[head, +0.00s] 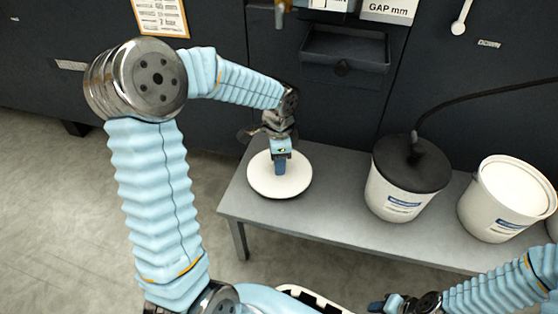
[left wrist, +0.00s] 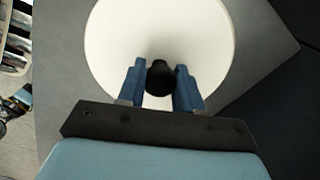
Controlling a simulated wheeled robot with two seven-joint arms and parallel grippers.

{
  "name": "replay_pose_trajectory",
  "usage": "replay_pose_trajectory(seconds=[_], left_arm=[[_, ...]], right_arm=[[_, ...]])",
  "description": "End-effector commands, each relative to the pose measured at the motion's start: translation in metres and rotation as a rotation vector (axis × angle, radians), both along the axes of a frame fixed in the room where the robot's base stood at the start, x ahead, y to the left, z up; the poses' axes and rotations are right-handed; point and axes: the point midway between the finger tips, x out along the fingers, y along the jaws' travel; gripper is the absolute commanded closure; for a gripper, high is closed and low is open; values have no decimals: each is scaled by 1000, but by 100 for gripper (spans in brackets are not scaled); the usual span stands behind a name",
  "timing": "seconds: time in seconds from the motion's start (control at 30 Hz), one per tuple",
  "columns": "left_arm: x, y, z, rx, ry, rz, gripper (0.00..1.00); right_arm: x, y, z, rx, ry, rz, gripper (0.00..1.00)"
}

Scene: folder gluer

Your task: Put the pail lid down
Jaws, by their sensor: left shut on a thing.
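The white round pail lid (head: 262,182) is at the left end of the grey bench in the head view. In the left wrist view the lid (left wrist: 205,45) fills the upper middle, with a dark knob (left wrist: 160,78) on it. My left gripper (head: 280,168) is above the lid, its blue fingers (left wrist: 160,88) on either side of the knob and shut on it. The lid appears to lie flat at the bench top; whether it touches cannot be told. My right gripper (head: 388,304) is at the bottom of the head view, away from the bench; its finger gap is unclear.
The grey bench (head: 325,212) has clear room between the lid and a white pail with a black lid (head: 400,190), from which a black hose rises. A second white pail (head: 500,208) stands at the right. The dark machine front (head: 345,110) rises behind the bench.

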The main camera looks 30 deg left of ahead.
Motion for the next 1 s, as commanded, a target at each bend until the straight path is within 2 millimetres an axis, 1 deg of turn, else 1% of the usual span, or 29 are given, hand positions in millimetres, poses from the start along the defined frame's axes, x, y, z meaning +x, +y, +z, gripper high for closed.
replay_pose_trajectory(seconds=[0.07,0.1,0.23,0.47,0.57,0.67,0.8,0.9,1.0], left_arm=[[0,0,-4,0,0,0,97],[0,0,-3,0,0,0,61],[0,0,-3,-1,1,0,41],[0,0,-3,-1,1,0,40],[0,0,2,0,0,0,40],[1,0,16,0,-3,0,40],[0,0,44,0,-2,1,40],[0,0,60,0,-1,1,40],[0,0,71,0,-1,0,40]], right_arm=[[0,0,-2,0,0,0,57],[0,0,-1,0,0,0,57],[0,0,-1,0,0,0,57],[0,0,-1,0,0,0,57],[0,0,2,0,0,0,57],[0,0,7,0,1,0,57],[-1,0,16,0,2,2,57],[-1,0,21,1,4,3,57],[-1,0,23,2,5,3,57]])
